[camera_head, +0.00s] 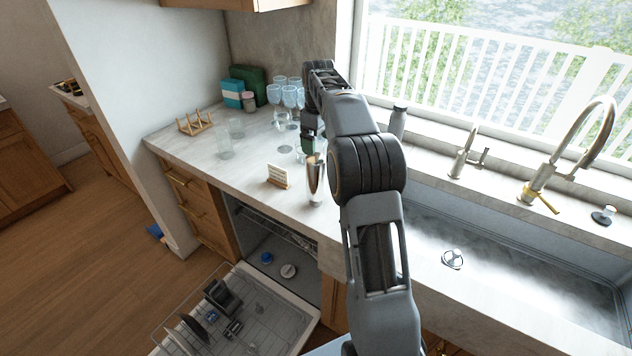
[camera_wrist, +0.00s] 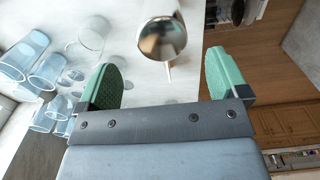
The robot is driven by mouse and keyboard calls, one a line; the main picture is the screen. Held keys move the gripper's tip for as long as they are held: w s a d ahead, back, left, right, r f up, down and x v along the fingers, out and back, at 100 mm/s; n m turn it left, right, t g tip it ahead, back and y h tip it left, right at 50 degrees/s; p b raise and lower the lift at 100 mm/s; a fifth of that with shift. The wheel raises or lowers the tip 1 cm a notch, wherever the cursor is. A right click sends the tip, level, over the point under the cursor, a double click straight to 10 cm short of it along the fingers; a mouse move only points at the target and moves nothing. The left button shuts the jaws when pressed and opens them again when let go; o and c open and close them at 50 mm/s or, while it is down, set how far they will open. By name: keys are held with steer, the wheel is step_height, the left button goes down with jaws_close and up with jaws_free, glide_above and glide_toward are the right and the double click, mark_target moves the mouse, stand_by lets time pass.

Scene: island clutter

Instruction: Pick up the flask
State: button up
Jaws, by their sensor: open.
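A shiny metal vessel with a tan top (camera_head: 315,182) stands upright near the counter's front edge. In the wrist view a rounded mirror-like metal thing (camera_wrist: 162,38), probably this vessel, lies just beyond the gap between my fingertips. A grey bottle with a dark cap (camera_head: 397,122) stands on the window ledge behind my arm. I cannot tell for sure which of the two is the flask. My gripper (camera_wrist: 165,80) is open and empty, its green fingers apart on either side. In the head view my gripper (camera_head: 308,140) is partly hidden by my arm.
Several clear glasses (camera_head: 283,95) stand behind my gripper. A small card stand (camera_head: 278,176) is left of the metal vessel, and a wooden rack (camera_head: 195,123) is farther left. The sink (camera_head: 500,265) is to the right. The dishwasher door (camera_head: 240,320) hangs open below.

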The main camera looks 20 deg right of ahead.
mark_target(318, 158)
steer(key=shift+f+p, duration=0.55)
steer(key=shift+f, duration=3.75)
steer(key=c, duration=1.2)
